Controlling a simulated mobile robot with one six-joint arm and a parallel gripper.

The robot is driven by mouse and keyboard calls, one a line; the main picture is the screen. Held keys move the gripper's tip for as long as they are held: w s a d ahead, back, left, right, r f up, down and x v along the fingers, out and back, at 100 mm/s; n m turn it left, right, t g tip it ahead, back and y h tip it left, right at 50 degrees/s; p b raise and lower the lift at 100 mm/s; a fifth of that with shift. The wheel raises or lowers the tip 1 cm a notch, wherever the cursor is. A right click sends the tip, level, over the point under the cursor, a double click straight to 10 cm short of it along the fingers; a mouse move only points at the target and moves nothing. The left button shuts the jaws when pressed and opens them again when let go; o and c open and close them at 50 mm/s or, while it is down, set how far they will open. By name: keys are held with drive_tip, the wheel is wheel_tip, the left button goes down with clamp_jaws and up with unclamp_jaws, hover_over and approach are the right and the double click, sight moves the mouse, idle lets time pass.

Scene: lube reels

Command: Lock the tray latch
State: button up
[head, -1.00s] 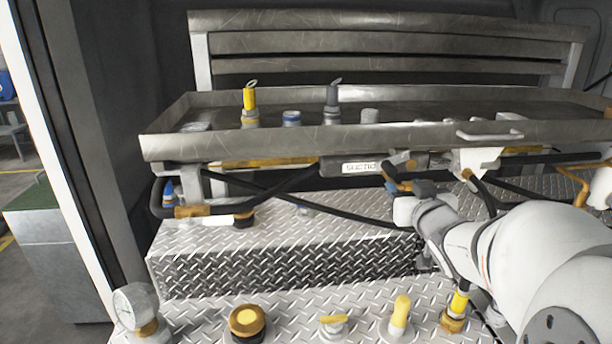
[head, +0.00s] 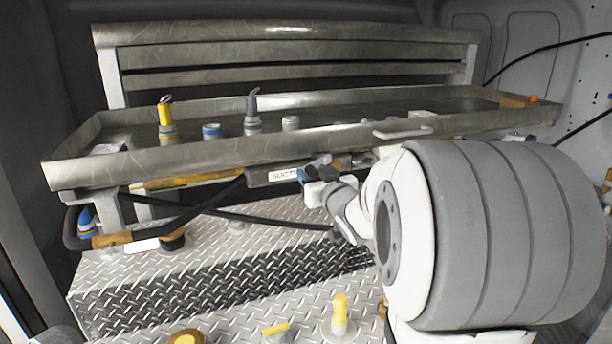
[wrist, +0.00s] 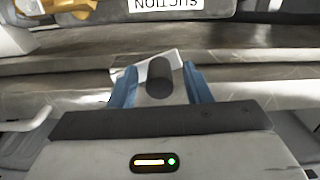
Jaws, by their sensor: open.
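The metal tray (head: 200,153) spans the head view, with a pale grab handle (head: 403,132) on its front edge. In the wrist view, a dark cylindrical knob (wrist: 160,80) in front of a pale plate (wrist: 130,74) looks like the tray latch. My gripper (wrist: 161,70) is open, with one blue finger on each side of the knob; I cannot tell whether either touches it. In the head view my gripper (head: 312,167) is just below the tray's front edge, beside the SUCTION label. My arm hides part of the area under the tray, and the latch's setting is unclear.
A dark block with a SUCTION label (head: 285,175) and black hoses (head: 210,212) hang below the tray. Yellow and grey fittings (head: 166,120) stand in the tray. Diamond-plate steps (head: 230,260) with yellow-capped fittings (head: 340,315) lie below.

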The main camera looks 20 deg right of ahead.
drive_tip(key=shift+c, duration=0.3)
clamp_jaws()
